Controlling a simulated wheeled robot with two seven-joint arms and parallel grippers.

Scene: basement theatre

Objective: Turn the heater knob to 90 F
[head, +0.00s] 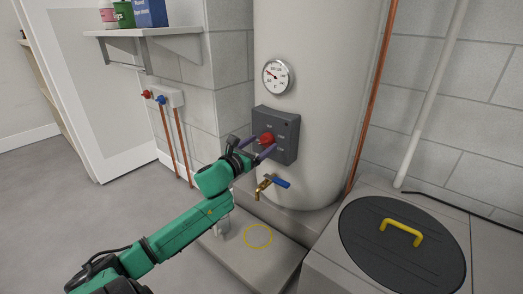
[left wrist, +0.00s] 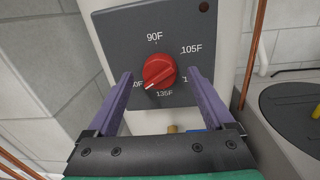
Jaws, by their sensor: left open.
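The red heater knob (head: 266,138) sits on a dark grey control box (head: 287,127) on the front of the white tank (head: 307,80). In the left wrist view the knob (left wrist: 160,70) has a white mark on its lower-left end, pointing between 135F and a partly hidden label ending in 0F. The 90F label is straight above the knob, with 105F at upper right. My left gripper (head: 257,148) is open, its purple fingers on either side of the knob, apart from it in the left wrist view (left wrist: 159,76). My right gripper is out of view.
A brass tap with a blue handle (head: 282,183) sticks out just below the box. A round gauge (head: 277,77) is above it. A black lid with a yellow handle (head: 402,232) is at right. A shelf (head: 143,32) with containers hangs at upper left.

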